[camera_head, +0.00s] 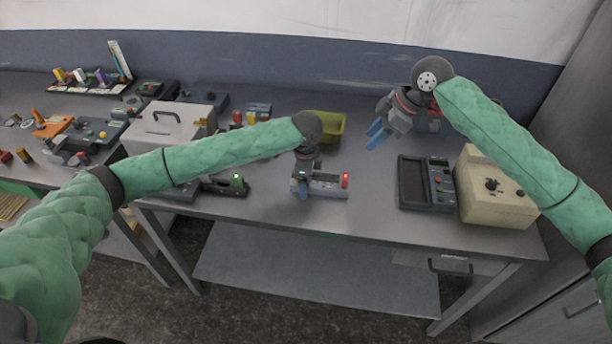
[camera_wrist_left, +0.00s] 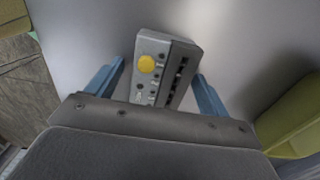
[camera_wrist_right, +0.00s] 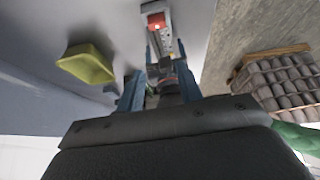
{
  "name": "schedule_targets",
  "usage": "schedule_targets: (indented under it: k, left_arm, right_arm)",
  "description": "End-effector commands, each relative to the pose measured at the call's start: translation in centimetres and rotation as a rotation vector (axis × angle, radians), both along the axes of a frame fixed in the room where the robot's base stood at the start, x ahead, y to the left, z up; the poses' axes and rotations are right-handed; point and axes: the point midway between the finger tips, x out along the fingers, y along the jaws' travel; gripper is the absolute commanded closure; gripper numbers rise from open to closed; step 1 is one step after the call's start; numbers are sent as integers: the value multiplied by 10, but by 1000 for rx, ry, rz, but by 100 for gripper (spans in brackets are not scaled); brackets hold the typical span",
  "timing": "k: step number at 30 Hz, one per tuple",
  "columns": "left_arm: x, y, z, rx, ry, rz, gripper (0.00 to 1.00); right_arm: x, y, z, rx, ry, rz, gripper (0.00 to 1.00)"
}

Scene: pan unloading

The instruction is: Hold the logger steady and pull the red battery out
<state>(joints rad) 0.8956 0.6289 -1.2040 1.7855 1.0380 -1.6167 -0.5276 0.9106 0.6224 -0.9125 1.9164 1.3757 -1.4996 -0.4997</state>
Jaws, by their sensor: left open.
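The logger (camera_head: 326,189) is a small grey box on the middle of the bench, near its front edge. The red battery (camera_head: 345,180) stands at its right end; it also shows in the right wrist view (camera_wrist_right: 156,20). My left gripper (camera_head: 303,190) is above the logger's left part. In the left wrist view the grey logger body (camera_wrist_left: 160,72), with a yellow button, lies between the open blue fingers, with gaps on both sides. The battery is out of that view. My right gripper (camera_head: 377,134) is open and empty, up and right of the logger, away from it.
A green bin (camera_head: 330,124) stands behind the logger. A dark meter (camera_head: 412,184) and a cream box (camera_head: 490,200) stand at the right. A grey case (camera_head: 165,125) and a device with a green light (camera_head: 237,181) stand at the left. Bench between logger and meter is clear.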

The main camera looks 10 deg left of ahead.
Motion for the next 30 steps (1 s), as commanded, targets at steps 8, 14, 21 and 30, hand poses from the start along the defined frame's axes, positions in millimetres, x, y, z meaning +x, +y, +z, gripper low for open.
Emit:
schedule_targets:
  k: [8, 14, 21, 30]
  left_arm:
    - [0, 0, 0, 0, 0, 0, 46]
    - [0, 0, 0, 0, 0, 0, 78]
    - [0, 0, 0, 0, 0, 0, 78]
    - [0, 0, 0, 0, 0, 1, 78]
  right_arm:
    - [0, 0, 0, 0, 0, 0, 64]
    - [0, 0, 0, 0, 0, 0, 58]
    - [-1, 15, -5, -73, 10, 11, 40]
    - [-1, 48, -23, -338, 18, 14, 40]
